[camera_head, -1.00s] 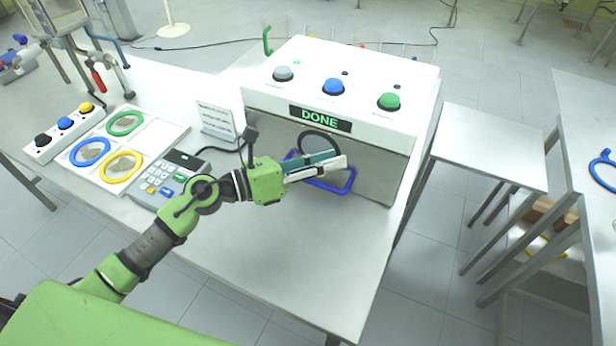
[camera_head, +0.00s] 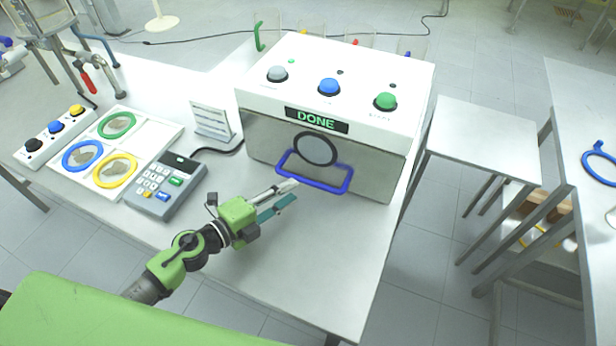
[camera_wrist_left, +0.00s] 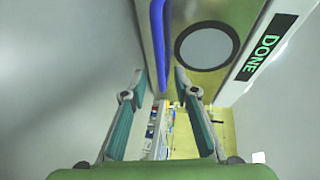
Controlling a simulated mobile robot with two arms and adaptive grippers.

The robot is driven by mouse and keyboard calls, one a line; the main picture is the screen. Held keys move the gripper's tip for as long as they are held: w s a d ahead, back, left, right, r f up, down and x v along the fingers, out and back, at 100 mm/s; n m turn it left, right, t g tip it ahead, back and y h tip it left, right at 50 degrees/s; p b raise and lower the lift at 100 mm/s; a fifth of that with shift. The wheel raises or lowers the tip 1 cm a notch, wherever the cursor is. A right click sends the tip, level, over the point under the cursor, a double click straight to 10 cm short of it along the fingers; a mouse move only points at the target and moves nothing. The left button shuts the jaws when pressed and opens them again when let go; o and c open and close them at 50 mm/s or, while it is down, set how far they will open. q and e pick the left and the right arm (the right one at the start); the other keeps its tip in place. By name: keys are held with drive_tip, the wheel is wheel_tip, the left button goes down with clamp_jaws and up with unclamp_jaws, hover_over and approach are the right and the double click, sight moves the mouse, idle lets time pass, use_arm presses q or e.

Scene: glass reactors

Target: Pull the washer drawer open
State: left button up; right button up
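The washer (camera_head: 340,85) is a white box with a green DONE display. Its grey drawer front (camera_head: 270,145) has a dark-rimmed round window and a blue loop handle (camera_head: 315,185). The drawer front looks flush with the box. My left gripper (camera_head: 291,191) is just in front of the handle's left part, with its fingers pointing at it. The blue handle (camera_wrist_left: 158,45) lies ahead of the fingertips there; contact cannot be told. My right gripper is out of view.
A keypad device (camera_head: 165,188), a small sign (camera_head: 212,120) and a white tray with coloured rings (camera_head: 140,135) stand left of the washer. A small side table (camera_head: 482,145) stands to the right.

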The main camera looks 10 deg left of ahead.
sight(306, 183)
use_arm(q)
drive_tip(key=x, duration=0.7)
drive_tip(key=shift+w+d+p, duration=0.2)
drive_tip(key=shift+p, duration=0.15)
clamp_jaws()
